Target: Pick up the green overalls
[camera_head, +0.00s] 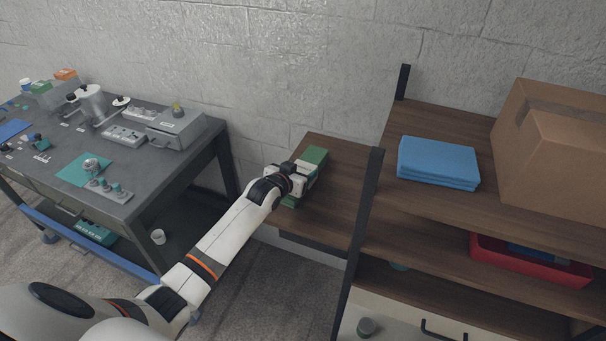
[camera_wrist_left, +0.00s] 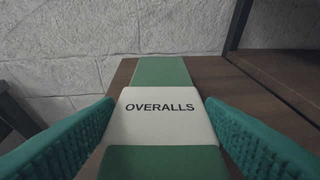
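The green overalls (camera_head: 315,155) lie as a folded flat pack on a brown wooden shelf surface between the grey workbench and the tall shelf. In the left wrist view the overalls (camera_wrist_left: 160,72) show a white band marked "OVERALLS" across their middle, with green above and below it. My left gripper (camera_head: 300,178) is over the pack. In the wrist view its teal fingers (camera_wrist_left: 160,125) stand on both sides of the pack, with a narrow strip of wood showing beside the left finger. It looks open. My right gripper is not in view.
A dark shelf post (camera_head: 362,220) rises just right of the overalls. The tall shelf holds folded blue cloths (camera_head: 438,163), a cardboard box (camera_head: 555,150) and a red tray (camera_head: 530,264). A cluttered grey workbench (camera_head: 150,160) stands left. A block wall is close behind.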

